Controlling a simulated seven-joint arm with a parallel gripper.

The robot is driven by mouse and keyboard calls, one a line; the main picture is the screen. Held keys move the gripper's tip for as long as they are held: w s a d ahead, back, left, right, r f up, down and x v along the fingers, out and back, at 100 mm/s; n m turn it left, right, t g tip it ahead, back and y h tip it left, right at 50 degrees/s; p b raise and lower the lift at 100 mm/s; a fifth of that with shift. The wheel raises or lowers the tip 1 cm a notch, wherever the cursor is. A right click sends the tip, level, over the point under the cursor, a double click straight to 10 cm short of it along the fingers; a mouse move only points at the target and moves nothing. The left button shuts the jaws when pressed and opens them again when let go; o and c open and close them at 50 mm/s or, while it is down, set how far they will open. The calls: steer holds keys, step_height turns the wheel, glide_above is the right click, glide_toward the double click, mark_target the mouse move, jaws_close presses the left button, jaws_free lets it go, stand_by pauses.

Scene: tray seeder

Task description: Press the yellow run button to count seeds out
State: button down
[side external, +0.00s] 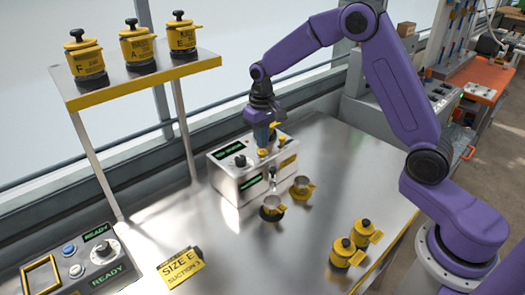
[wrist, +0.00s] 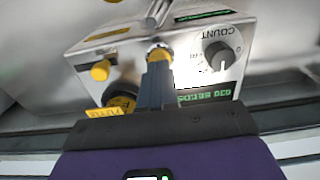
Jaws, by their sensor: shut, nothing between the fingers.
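The seeder is a silver box (side external: 232,186) with a black count dial (side external: 240,161) and green displays on its top and front. My gripper (side external: 262,148) points down over the box top, with its blue fingers shut and empty. A yellow round part (side external: 262,153), apparently the run button, shows right at the fingertips; I cannot tell touching from just above. In the wrist view my shut fingers (wrist: 158,52) hide part of the box top. The dial (wrist: 220,56) is right of them; a small yellow knob (wrist: 101,70) and a larger yellow-and-black part (wrist: 122,101) are left.
A yellow SIZE E card (side external: 181,271) lies near a READY control panel (side external: 100,262). A shelf (side external: 150,76) holds three labelled jars.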

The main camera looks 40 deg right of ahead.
mark_target(262, 153)
steer(key=shift+f, duration=1)
stand_by(0.4)
step_height(262, 153, up, 8)
stand_by(1.3)
steer(key=s+a+r+n, duration=0.1)
steer(key=s+a+n, duration=0.2)
steer(key=s, duration=0.6)
steer(key=s+a+r+n, duration=0.2)
steer(key=s+a+n, duration=0.1)
steer(key=s, duration=0.7)
steer(key=s+d+f+n, duration=0.1)
steer(key=s+d+n, duration=0.1)
steer(key=s, duration=0.7)
steer(key=s+d+n, duration=0.3)
steer(key=s+n, duration=0.1)
steer(key=s, duration=0.5)
steer(key=shift+f+n, duration=0.3)
steer(key=shift+f, duration=0.1)
